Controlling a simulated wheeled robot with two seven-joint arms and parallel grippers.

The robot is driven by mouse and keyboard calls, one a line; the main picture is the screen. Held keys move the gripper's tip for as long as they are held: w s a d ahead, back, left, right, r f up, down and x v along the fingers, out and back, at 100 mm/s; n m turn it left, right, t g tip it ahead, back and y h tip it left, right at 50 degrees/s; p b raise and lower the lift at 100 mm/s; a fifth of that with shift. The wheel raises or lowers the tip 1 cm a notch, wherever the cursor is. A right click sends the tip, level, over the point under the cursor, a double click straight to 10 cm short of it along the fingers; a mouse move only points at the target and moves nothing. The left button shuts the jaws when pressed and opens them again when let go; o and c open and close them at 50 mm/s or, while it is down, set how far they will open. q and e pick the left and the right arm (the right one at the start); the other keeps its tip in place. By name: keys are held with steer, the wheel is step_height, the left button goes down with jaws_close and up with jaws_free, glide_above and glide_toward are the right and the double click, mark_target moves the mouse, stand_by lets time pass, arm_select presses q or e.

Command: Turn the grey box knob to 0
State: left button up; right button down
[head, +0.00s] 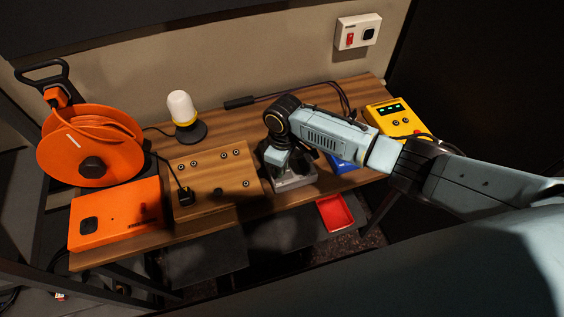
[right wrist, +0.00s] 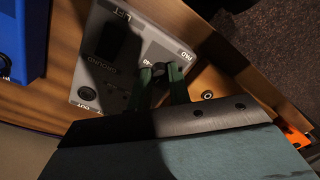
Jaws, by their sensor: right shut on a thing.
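The grey box (head: 296,183) stands on the wooden desk, right of centre in the head view, partly hidden by my right arm. In the right wrist view its face (right wrist: 87,72) carries printed labels such as LIFT, GROUND, PAD and OUT. My right gripper (right wrist: 160,72) points at this face, its two green fingers shut on the dark knob (right wrist: 159,73) near the PAD label. The knob's pointer and setting are hidden by the fingers and shadow. In the head view my right gripper (head: 278,160) is over the box. My left gripper is not in view.
A wooden board (head: 215,185) with several sockets is left of the box. A yellow device (head: 393,118), red tray (head: 335,213) and blue item (head: 342,163) are to the right. An orange reel (head: 92,145), orange case (head: 115,214) and lamp (head: 183,108) are to the left.

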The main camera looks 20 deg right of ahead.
steer(key=shift+n, duration=1)
steer(key=c, duration=1.3)
jaws_free()
steer(key=shift+r, duration=0.15)
step_height(320, 180, up, 13)
steer(key=shift+w+d, duration=0.15)
steer(key=shift+w, duration=0.15)
